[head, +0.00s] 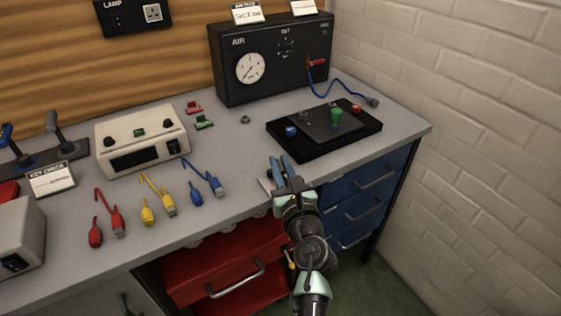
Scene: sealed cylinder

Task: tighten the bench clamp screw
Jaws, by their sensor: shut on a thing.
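My gripper (281,168) is at the front edge of the grey bench (240,180), left of the black tray. Its two blue fingers point up and away over the edge. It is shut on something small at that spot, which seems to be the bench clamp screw. The fingers hide the held part, and its turn cannot be read. A small pale plate (266,184) shows just left of the fingers; I cannot tell whether it belongs to the clamp.
A black tray (370,137) with blue, green and red knobs lies to the right. Red, yellow and blue cables (160,195) lie to the left. A black AIR box (270,60) stands behind. Drawers (365,195) are below. A brick wall closes the right side.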

